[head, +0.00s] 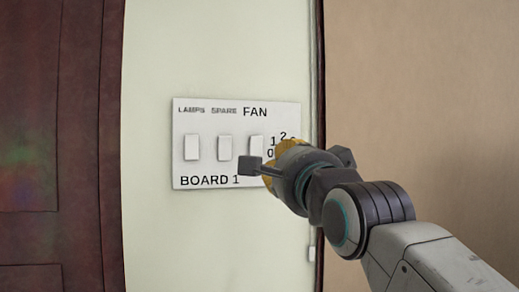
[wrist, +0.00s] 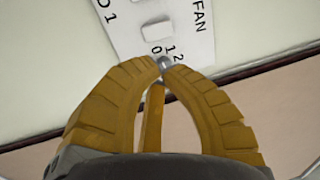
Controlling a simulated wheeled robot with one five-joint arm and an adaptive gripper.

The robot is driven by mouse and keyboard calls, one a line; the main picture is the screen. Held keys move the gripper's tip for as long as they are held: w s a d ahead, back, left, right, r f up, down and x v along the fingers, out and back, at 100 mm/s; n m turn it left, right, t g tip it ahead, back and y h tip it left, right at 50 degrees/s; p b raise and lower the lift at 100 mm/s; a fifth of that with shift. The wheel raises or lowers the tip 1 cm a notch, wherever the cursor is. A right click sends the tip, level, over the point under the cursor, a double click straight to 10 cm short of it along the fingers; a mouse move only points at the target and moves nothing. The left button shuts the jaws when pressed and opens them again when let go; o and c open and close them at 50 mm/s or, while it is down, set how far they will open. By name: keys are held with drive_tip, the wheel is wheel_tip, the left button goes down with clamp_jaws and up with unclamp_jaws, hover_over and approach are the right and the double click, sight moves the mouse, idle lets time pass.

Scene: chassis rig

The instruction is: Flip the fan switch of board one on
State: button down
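Board 1 (head: 207,122) is a pale panel on the wall with three white switches under the labels LAMPS, SPARE and FAN. The fan switch (head: 256,146) is the rightmost one. Its on or off position is too small to tell. It also shows in the wrist view (wrist: 157,29), just beyond my fingertips. My gripper (head: 268,168) is at the board's lower right. In the wrist view its yellow fingers (wrist: 163,66) converge by a small silver piece beside the numbers 0, 1, 2. Whether they grip it I cannot tell. The gripper hides part of the number scale.
The lamps switch (head: 191,147) and spare switch (head: 225,148) are to the left of the fan switch. A dark red-brown door (head: 50,140) fills the left side. A dark vertical trim (head: 318,60) and a tan wall (head: 420,80) are at right.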

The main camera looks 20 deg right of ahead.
sight(258, 147)
drive_tip(key=w+p, duration=0.2)
drive_tip(key=w, duration=0.2)
drive_tip(key=w+r+p, duration=0.1)
drive_tip(key=w+p, duration=0.1)
drive_tip(key=w, duration=0.3)
drive_tip(key=w+r+p, duration=0.1)
drive_tip(key=w+p, duration=0.1)
drive_tip(key=w, duration=0.2)
drive_tip(key=shift+w+r, duration=0.1)
drive_tip(key=shift+w, duration=0.3)
